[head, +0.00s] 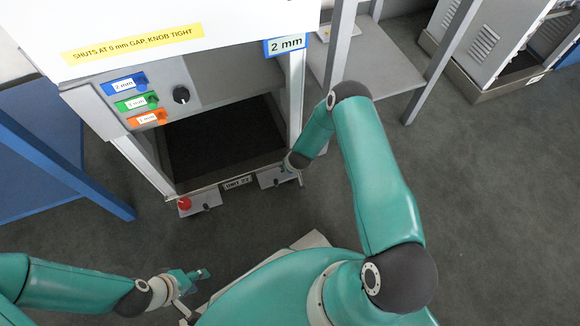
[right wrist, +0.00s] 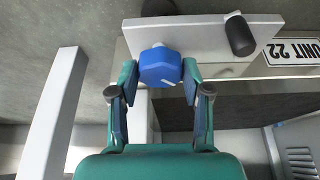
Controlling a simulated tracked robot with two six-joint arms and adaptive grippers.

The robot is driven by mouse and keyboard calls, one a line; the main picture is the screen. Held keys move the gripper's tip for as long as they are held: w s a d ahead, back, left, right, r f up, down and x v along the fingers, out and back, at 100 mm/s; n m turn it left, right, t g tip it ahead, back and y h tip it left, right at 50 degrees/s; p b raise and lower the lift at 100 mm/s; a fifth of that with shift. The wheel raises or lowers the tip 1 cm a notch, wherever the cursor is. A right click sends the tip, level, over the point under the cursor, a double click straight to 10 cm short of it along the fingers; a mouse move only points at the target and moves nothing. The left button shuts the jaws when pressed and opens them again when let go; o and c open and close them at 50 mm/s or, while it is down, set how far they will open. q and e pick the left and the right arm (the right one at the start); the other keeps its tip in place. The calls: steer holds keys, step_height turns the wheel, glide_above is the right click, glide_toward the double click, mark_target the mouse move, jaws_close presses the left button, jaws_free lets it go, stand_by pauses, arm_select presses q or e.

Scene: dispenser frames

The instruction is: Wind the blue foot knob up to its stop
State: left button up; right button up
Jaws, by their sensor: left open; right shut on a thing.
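The blue foot knob (right wrist: 160,68) is a faceted blue head on the pale foot plate (right wrist: 203,40) in the right wrist view. My right gripper (right wrist: 160,80) has one finger on each side of it and is shut on it. In the head view my right gripper (head: 287,167) is at the unit's right front foot, and it hides most of the knob there. My left gripper (head: 200,274) is open and empty, low over the floor, away from the unit. The knob's stop cannot be made out.
A black peg (right wrist: 240,35) stands on the foot plate beside the blue knob, near the UNIT 22 plate (right wrist: 292,51). A red knob (head: 185,203) is on the left foot. A frame leg (right wrist: 52,115) stands left of my right gripper. Dark floor (head: 120,245) before the unit is clear.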

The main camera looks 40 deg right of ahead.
steer(key=shift+n+y, duration=0.3)
steer(key=shift+n, duration=0.5)
steer(key=o, duration=1.2)
steer(key=shift+c, duration=0.2)
steer(key=v, duration=1.2)
steer(key=shift+a, duration=0.15)
